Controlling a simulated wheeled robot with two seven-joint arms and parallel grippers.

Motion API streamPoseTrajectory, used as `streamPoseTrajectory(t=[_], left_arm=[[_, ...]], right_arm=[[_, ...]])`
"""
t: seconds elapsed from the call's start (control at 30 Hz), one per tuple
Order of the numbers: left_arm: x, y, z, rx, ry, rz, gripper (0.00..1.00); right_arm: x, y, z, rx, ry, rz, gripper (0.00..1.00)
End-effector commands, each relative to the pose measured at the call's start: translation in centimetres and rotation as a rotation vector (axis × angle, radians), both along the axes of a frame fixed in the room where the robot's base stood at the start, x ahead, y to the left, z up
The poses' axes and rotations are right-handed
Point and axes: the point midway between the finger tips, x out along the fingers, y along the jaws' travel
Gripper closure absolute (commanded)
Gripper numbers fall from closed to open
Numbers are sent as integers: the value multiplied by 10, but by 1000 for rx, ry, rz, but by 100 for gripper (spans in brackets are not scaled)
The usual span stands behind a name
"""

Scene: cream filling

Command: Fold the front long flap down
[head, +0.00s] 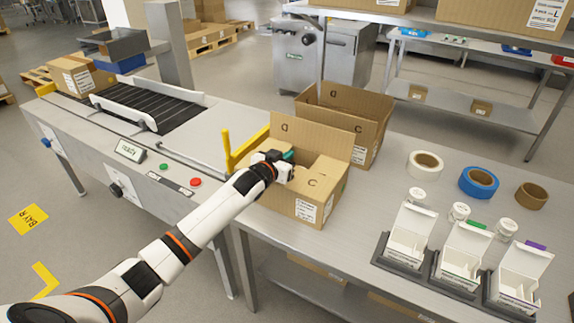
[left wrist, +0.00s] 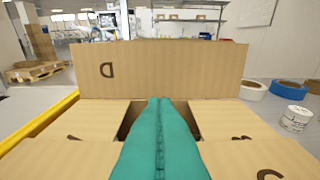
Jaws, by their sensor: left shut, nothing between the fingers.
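The near cardboard box (head: 282,201) stands on the steel table. Its back long flap, marked D (head: 320,138), stands upright; it also shows across the left wrist view (left wrist: 150,70). The two short flaps (left wrist: 80,118) (left wrist: 235,119) are folded inward, with a dark gap between them. The front long flap, marked C (head: 313,183), lies low over the near part of the short flaps; whether it is fully flat I cannot tell. My left gripper (head: 289,157) is shut and empty over the box. Its teal fingers (left wrist: 160,110) point at the back flap and hide part of the front flap.
A second open box (head: 360,104) stands behind. Yellow posts (head: 228,150) and the conveyor (head: 150,105) are at left. Tape rolls (head: 479,181), jars and small white cartons (head: 411,235) stand at right. Bare tabletop (head: 365,205) lies between the box and the cartons.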

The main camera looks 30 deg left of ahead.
Motion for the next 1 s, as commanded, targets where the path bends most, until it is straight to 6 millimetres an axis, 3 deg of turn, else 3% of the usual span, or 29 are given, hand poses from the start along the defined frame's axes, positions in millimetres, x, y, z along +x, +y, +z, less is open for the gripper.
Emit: streamPoseTrajectory(t=[0.03, 0.2, 0.7, 0.83, 1.0], left_arm=[[-2, 0, -13, -1, 10, 0, 100], [-1, 0, -29, 0, 8, 0, 100], [-1, 0, -34, 1, 22, 0, 100], [1, 0, -41, 5, 73, 1, 100], [0, 0, -48, 5, 83, 0, 100]], right_arm=[[0, 0, 1, 0, 0, 0, 64], [0, 0, 2, 0, 0, 0, 64], [0, 1, 7, 1, 0, 0, 64], [0, 2, 18, 2, -1, -1, 64], [0, 2, 15, 2, 0, -1, 64]])
